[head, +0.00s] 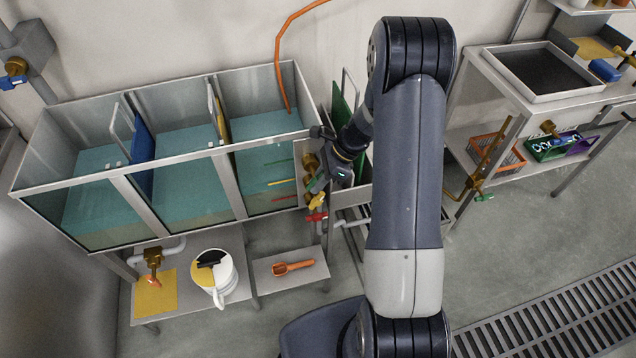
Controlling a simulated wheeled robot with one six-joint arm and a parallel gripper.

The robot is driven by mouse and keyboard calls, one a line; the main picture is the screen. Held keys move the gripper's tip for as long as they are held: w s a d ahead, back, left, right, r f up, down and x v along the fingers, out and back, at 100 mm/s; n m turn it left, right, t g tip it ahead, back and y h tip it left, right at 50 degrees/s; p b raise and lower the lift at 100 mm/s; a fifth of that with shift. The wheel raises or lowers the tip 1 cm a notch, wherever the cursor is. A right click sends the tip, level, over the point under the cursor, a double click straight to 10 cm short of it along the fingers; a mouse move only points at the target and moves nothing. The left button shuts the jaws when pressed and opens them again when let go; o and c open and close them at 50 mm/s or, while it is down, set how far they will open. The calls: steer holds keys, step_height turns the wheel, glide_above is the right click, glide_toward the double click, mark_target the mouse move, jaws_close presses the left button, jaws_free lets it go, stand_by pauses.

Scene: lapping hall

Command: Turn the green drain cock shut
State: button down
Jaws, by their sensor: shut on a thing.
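The drain cocks sit in a column on the right end of the tank (192,150). The top one, the green drain cock (310,162), shows its brass body; its handle is mostly hidden by my gripper (316,183). My gripper is shut on that handle, as far as the view shows, and reaches it from the right. Below are a yellow-handled cock (318,201) and a red-handled cock (317,216). Green, yellow and red level marks show on the tank's front near this end. The exact angle of the green handle cannot be told.
A white jug (214,276) and an orange scoop (293,267) stand on the low shelf under the tank. An orange hose (281,70) hangs into the right compartment. A table at right bears a grey tray (545,72); a brass pipe has another green handle (484,197).

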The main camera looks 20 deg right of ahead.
steer(key=y+b, duration=0.1)
steer(key=y, duration=0.1)
steer(key=y+b, duration=0.2)
steer(key=y, duration=0.1)
steer(key=shift+f+y, duration=0.25)
steer(key=shift+y, duration=0.05)
steer(key=shift+r+y+b, duration=0.1)
steer(key=shift+y+b, duration=1)
steer(key=shift+y, duration=1)
steer(key=c, duration=1.3)
jaws_free()
steer(key=shift+c, duration=0.2)
steer(key=d+r, duration=0.1)
steer(key=d, duration=0.9)
steer(key=shift+w+d+b, duration=0.15)
steer(key=shift+d+b, duration=0.2)
